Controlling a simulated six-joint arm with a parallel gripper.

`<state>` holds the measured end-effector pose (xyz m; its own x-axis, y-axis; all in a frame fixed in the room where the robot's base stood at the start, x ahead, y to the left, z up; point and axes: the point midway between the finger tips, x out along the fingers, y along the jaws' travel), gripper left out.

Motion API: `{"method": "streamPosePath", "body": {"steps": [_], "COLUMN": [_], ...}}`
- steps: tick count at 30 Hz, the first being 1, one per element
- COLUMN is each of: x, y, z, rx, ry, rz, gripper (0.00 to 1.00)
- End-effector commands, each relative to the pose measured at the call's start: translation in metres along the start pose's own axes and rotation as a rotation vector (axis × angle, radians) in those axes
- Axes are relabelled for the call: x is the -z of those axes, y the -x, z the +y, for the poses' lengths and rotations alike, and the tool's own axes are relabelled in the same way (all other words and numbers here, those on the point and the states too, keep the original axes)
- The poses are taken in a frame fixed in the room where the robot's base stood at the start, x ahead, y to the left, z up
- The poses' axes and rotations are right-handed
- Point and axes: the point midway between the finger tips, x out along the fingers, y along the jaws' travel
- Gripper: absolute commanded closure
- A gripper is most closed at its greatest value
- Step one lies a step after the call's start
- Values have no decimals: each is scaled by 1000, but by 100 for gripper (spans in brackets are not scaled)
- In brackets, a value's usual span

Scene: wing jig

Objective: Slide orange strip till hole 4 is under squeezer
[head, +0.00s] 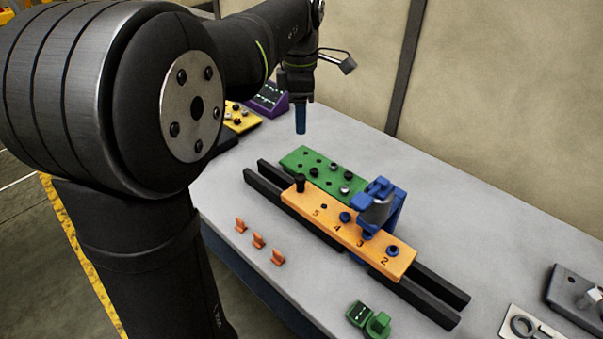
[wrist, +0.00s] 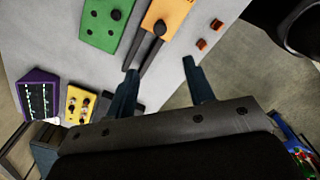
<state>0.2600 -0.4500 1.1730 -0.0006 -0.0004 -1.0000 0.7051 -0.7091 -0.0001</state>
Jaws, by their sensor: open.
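The orange strip (head: 325,215) lies along the dark rails, marked 5, 4, 3, 2 from upper left to lower right. A black knob (head: 300,183) stands on its upper left end; the strip also shows in the wrist view (wrist: 170,12). The blue squeezer (head: 378,205) with a grey body straddles the strip, its lower end near mark 3. Blue pieces sit by marks 4 (head: 346,217) and 2 (head: 393,251). My gripper (wrist: 159,66) is open and empty, with fingers apart. In the head view it hangs above the table, beyond the green plate.
The green plate (head: 318,165) with several studs lies behind the strip. Small orange clips (head: 258,241) stand in front of the dark rails (head: 440,311). A green device (head: 376,325) is near the front edge. Yellow (head: 240,118) and purple (head: 268,98) boxes stand at the far left.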

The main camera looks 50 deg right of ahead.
Motion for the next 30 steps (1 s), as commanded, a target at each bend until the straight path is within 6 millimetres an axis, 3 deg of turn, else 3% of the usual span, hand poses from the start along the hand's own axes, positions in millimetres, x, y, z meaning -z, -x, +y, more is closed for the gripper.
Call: {"method": "streamPosePath", "body": {"steps": [5, 21, 30], "x": [0, 0, 0], "y": [-20, -134, -169], "z": [0, 0, 0], "rx": [3, 3, 0], "ry": [6, 3, 3], "rz": [2, 1, 1], "gripper": [52, 52, 52]}}
